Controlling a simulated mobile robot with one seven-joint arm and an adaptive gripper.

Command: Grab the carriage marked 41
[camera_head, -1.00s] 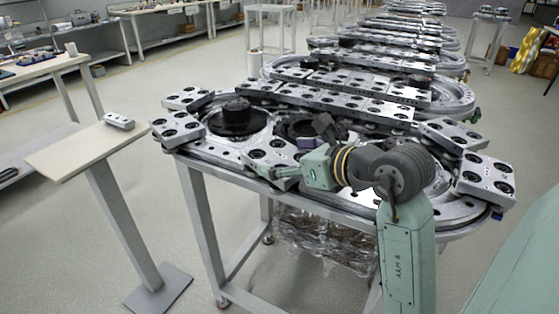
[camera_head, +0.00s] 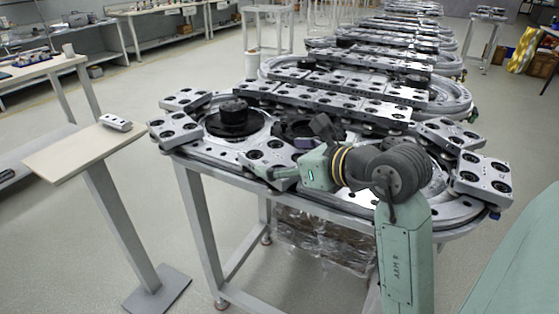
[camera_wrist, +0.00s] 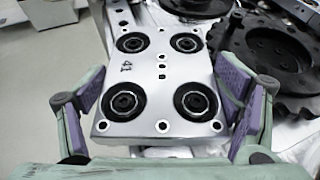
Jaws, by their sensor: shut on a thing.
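The carriage marked 41 (camera_wrist: 160,78) is a flat metal block with several black round rollers and a few small holes. In the wrist view it lies between the two purple-padded fingers of my gripper (camera_wrist: 160,108), one finger along each side. The number 41 shows near its left edge. In the head view the carriage (camera_head: 264,153) sits at the near edge of the ring track (camera_head: 190,148). My gripper (camera_head: 282,175) reaches it from the right, shut on it; the fingers are partly hidden there.
A black toothed wheel (camera_wrist: 270,55) lies close to the right finger. A black hub (camera_head: 234,115) stands on the track to the left. Other carriages (camera_head: 484,175) sit around the track. A small stand (camera_head: 70,155) with a grey device (camera_head: 115,122) is at the left.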

